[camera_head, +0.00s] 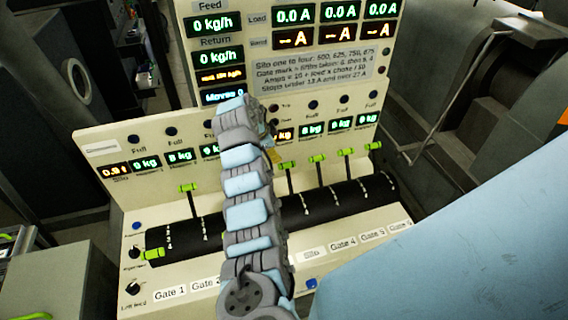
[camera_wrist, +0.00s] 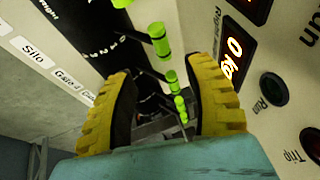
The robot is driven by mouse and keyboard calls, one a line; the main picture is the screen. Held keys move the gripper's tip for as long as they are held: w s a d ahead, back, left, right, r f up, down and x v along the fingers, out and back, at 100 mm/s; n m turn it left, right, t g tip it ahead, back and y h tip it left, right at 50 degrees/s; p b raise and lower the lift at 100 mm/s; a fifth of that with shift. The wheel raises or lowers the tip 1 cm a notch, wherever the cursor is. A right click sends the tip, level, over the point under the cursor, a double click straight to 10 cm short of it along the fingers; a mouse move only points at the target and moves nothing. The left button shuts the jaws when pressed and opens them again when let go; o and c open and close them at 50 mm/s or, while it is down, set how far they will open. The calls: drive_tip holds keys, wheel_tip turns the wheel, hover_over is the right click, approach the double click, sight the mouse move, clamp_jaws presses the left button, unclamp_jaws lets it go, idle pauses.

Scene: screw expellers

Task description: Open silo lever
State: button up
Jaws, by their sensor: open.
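The control panel carries a row of levers with lime-green handles on a black drum. The label "Silo" (camera_head: 311,255) is on the lower strip in the head view, and also shows in the wrist view (camera_wrist: 32,50). By its order in the row, the silo lever (camera_head: 285,166) seems to be the upright one just right of my gripper (camera_head: 274,151). In the wrist view it seems to be the green handle at the top edge (camera_wrist: 122,3). My gripper's yellow-and-black fingers (camera_wrist: 162,66) are apart, with other green handles showing beyond and between them. I see no grip on any lever.
More upright levers (camera_head: 318,158) stand close together to the right. One handle (camera_head: 152,254) at the far left is lowered. My arm hides the middle of the panel. A large blue-grey surface (camera_head: 470,240) fills the lower right.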

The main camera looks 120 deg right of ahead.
sight(284, 164)
drive_tip(key=p+x, duration=0.1)
drive_tip(key=x, duration=1)
drive_tip(key=shift+s+f+p, duration=0.1)
drive_tip(key=shift+f+p, duration=0.05)
drive_tip(key=shift+p, duration=0.15)
drive_tip(key=shift+c, duration=0.3)
clamp_jaws()
